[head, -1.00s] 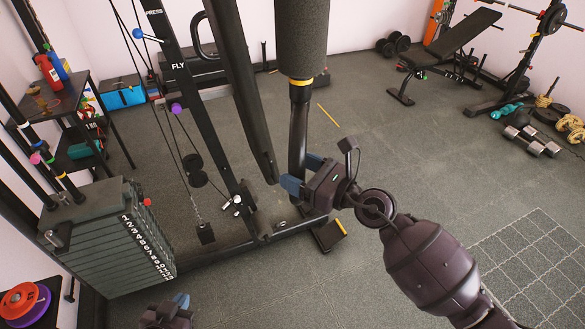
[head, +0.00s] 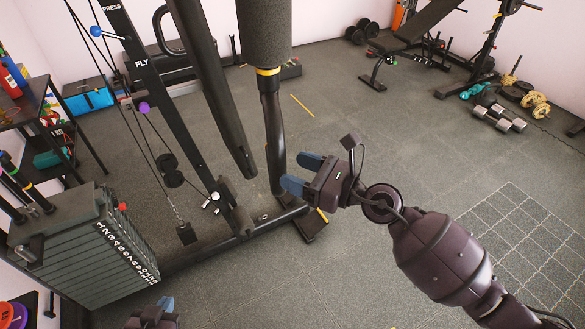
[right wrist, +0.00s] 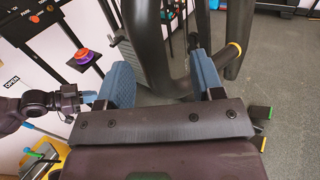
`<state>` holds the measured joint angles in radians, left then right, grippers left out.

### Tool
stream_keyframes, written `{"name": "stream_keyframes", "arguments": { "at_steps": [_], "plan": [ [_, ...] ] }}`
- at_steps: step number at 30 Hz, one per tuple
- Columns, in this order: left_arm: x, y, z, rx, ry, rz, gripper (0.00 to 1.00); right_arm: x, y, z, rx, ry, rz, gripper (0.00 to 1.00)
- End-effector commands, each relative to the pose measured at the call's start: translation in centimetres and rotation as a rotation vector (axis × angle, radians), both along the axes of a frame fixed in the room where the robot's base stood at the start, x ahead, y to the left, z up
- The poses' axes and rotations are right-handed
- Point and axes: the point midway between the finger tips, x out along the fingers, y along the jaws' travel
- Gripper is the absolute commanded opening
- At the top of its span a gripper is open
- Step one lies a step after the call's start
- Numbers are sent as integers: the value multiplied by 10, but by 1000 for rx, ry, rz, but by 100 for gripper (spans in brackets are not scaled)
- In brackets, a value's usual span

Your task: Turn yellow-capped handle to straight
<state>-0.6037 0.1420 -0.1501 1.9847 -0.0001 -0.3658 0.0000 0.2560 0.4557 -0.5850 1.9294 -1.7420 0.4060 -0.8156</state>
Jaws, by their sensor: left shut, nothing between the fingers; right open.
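The yellow-capped handle shows in the head view as a dark padded cylinder (head: 265,30) with a yellow ring at its lower end. A black tube (head: 273,130) continues down from it. In the right wrist view a dark bar with a yellow end (right wrist: 236,50) lies beyond the right finger. My right gripper (head: 296,172) is open, its blue fingers pointing left towards the tube; they appear apart from it and empty. My left gripper (head: 166,302) is at the bottom edge of the head view, shut and empty, partly cut off.
The weight stack (head: 85,245) stands at the left, with cables and a slanted frame post (head: 165,110) beside it. A black padded lever (head: 210,90) hangs left of the handle. Dumbbells (head: 498,118) and a bench lie far right.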

Motion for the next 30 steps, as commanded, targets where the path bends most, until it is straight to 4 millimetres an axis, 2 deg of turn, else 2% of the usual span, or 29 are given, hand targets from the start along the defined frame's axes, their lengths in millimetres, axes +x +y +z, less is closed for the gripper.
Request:
{"name": "stream_keyframes", "arguments": {
  "at_steps": [15, 30],
  "plan": [
    [-1, 0, -7, 0, 2, 0, 0, -13, -26, -1, -1, 0, 0, 61],
    [-1, 0, -6, 0, 2, 0, 0, -15, -30, 1, -1, 0, 0, 61]
  ]
}}
